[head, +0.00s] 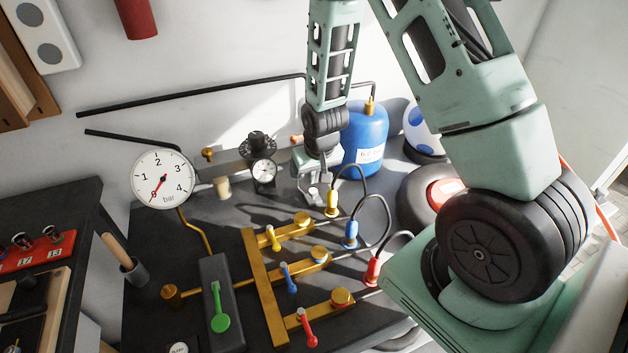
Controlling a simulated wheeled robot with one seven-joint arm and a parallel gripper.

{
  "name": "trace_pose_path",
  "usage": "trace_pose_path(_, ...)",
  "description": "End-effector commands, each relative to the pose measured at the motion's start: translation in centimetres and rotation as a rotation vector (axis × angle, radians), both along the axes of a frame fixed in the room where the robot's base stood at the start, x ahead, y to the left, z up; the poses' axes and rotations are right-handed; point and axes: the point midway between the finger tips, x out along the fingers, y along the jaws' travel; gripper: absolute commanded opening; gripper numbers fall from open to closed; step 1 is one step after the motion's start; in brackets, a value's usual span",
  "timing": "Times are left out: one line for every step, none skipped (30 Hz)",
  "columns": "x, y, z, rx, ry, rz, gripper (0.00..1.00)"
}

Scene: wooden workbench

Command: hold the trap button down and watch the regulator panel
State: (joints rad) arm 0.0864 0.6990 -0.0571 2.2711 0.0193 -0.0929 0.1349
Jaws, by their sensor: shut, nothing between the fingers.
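My gripper (314,196) points down over the back middle of the dark bench, in front of the blue cylinder (362,140). Its fingers are shut with nothing between them. No trap button can be made out; the spot beneath the fingertips is partly hidden by the gripper. A dark regulator panel (225,168) stands left of my gripper, with a black knob (258,147) and a small white gauge (264,172). A large white gauge (163,180) marked in bar is at the left, its red needle near 0.
A brass manifold (266,288) carries yellow, blue and red levers at front centre. A green lever (219,318) sits on a dark block to its left. Hoses run to yellow, blue and red fittings. A red-capped dark round object (413,198) stands at right, partly behind my arm.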

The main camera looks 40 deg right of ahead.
Motion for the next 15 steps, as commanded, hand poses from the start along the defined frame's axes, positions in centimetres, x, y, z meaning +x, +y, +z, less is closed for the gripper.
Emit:
trace_pose_path(-0.1, 0.0, -0.5, 0.001, 0.003, 0.000, 0.00)
trace_pose_path(-0.1, 0.0, -0.9, 0.001, 0.003, 0.000, 0.00)
trace_pose_path(-0.1, 0.0, -1.2, 0.000, 0.001, 0.000, 0.00)
trace_pose_path(-0.1, 0.0, -1.5, 0.001, 0.002, 0.000, 0.00)
trace_pose_path(-0.1, 0.0, -1.7, 0.001, 0.002, 0.000, 0.00)
trace_pose_path(-0.1, 0.0, -1.9, 0.000, 0.001, 0.000, 0.00)
trace_pose_path(-0.1, 0.0, -2.1, 0.000, 0.001, 0.000, 0.00)
trace_pose_path(-0.1, 0.1, -2.2, 0.000, 0.000, 0.000, 0.00)
trace_pose_path(-0.1, 0.1, -2.4, 0.000, 0.000, 0.000, 0.00)
trace_pose_path(-0.1, 0.1, -2.4, 0.000, 0.000, 0.000, 0.00)
trace_pose_path(-0.1, 0.1, -2.5, 0.000, 0.000, 0.000, 0.00)
trace_pose_path(-0.1, 0.1, -2.5, 0.000, -0.001, 0.000, 0.00)
trace_pose_path(-0.1, 0.1, -2.5, 0.000, -0.001, 0.000, 0.00)
trace_pose_path(-0.1, 0.1, -2.5, 0.000, -0.001, 0.000, 0.00)
trace_pose_path(-0.1, 0.1, -2.5, 0.000, -0.001, 0.000, 0.00)
